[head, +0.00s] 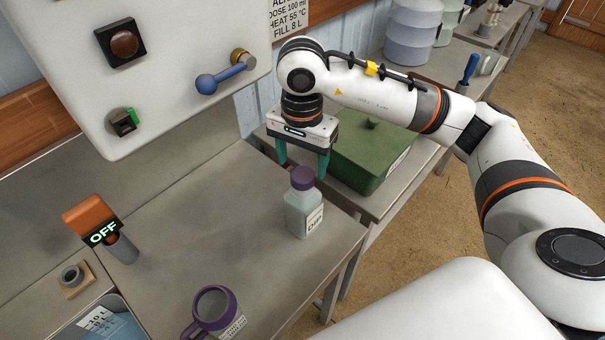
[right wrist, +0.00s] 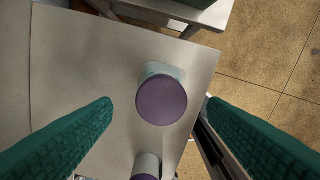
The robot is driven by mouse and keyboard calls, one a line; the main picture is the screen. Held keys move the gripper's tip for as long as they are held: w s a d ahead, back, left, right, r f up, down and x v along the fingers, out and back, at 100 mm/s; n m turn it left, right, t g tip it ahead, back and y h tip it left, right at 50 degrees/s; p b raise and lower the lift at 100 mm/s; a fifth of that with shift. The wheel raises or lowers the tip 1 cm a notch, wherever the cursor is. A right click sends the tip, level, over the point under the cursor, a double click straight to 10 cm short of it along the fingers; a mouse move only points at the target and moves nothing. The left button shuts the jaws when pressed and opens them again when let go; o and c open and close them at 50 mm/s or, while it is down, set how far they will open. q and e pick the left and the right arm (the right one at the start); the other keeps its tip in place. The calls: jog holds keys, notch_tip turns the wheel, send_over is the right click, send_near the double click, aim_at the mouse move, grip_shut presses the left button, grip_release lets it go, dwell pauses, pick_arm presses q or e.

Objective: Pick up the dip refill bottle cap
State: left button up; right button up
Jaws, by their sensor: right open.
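The dip bottle (head: 304,214) stands upright on the grey table near its right edge, a pale translucent bottle with a white label. Its purple cap (head: 302,178) is on top and shows as a round disc in the right wrist view (right wrist: 161,101). My right gripper (head: 302,167) points down over the bottle, its green fingers apart. In the right wrist view the cap lies between the two open fingers (right wrist: 160,104), with a gap on each side and no contact visible. My left gripper is not in view.
A purple-handled mug (head: 215,312) stands at the table's front. An orange OFF switch unit (head: 92,222) is at the left. A green box (head: 370,153) sits on the neighbouring table behind the gripper. A white wall panel (head: 165,60) with knobs and a blue lever hangs at upper left.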

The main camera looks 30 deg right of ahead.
aim_at(303, 174)
notch_tip(303, 174, down, 4)
jog(key=shift+s+r+p, duration=0.1)
jog(key=shift+r+p, duration=0.05)
jog(key=shift+p, duration=0.8)
jog(key=shift+f, duration=0.45)
jog(key=c, duration=1.1)
